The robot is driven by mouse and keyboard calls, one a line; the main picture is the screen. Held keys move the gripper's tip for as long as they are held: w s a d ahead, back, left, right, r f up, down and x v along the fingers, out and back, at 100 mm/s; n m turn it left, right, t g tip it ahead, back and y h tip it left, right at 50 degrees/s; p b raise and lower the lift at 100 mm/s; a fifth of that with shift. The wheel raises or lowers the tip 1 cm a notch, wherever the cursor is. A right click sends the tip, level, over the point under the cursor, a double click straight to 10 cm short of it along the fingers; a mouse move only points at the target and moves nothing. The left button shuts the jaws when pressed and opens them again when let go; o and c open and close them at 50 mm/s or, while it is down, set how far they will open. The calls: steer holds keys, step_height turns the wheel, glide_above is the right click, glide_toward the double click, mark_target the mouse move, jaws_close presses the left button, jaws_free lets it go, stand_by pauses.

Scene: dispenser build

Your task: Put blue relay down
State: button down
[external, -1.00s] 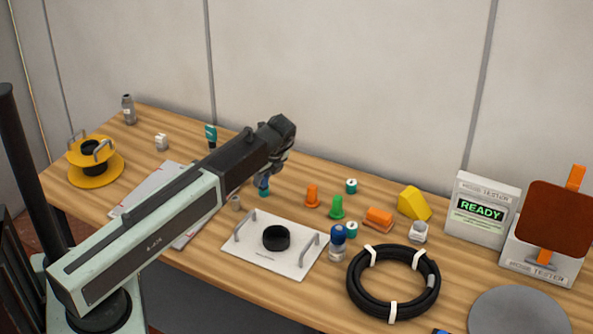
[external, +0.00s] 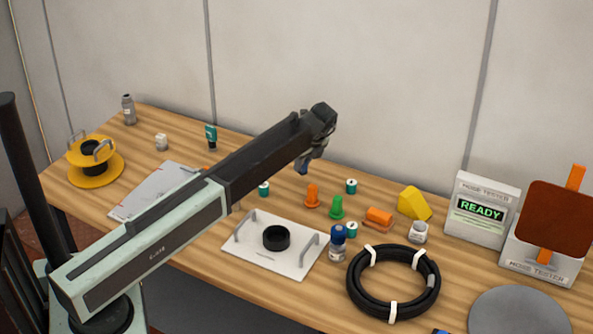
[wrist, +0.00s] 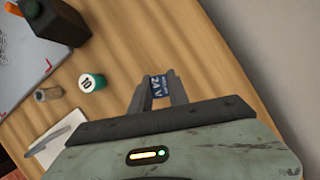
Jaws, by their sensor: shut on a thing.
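The blue relay (wrist: 160,86) is a small dark blue block with white "24V" lettering, between the two fingers of my gripper (wrist: 157,92) in the wrist view. My gripper is shut on it. In the external view my gripper (external: 308,163) hangs pointing down over the middle of the table, behind the white plate with handles. A bit of the relay's blue (external: 302,170) shows at the fingertips. It appears to be held above the wood, though the exact height is hard to tell.
The white plate (external: 255,258), a black cable coil (external: 352,289) and a tester reading READY (external: 465,225) lie further out. Bare wood shows along the back.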

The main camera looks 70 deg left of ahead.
mark_target(304, 170)
steer(key=shift+w+a, duration=0.15)
steer(key=shift+w, duration=0.05)
step_height(304, 170, down, 4)
steer(key=b, duration=0.4)
steer(key=shift+w+a, duration=0.15)
steer(key=shift+r, duration=0.2)
steer(key=shift+f, duration=0.15)
steer(key=c, duration=1.3)
jaws_free()
steer(key=shift+o, duration=0.2)
